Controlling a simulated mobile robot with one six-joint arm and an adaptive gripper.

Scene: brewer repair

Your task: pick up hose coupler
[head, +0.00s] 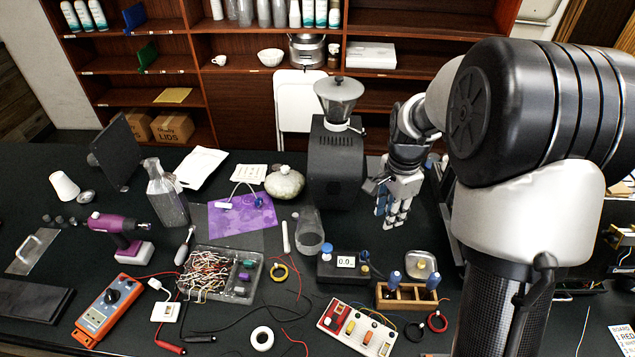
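My gripper (397,203) hangs down over the dark bench, just right of the black coffee grinder. Its grey-blue fingers point toward the bench top. Whether they are open or closed on something is unclear at this size. I cannot pick out the hose coupler with certainty. Several small dark round parts (60,221) lie at the far left of the bench, too small to identify. Part of the bench at the right is hidden behind my arm.
The grinder (336,165) stands close left of my gripper. A glass jar (309,232), a black meter box (343,266) and a wooden rack (408,298) are nearby. A parts tray (254,290), purple drill (115,226) and orange multimeter (106,310) crowd the left. Loose wires cross the front.

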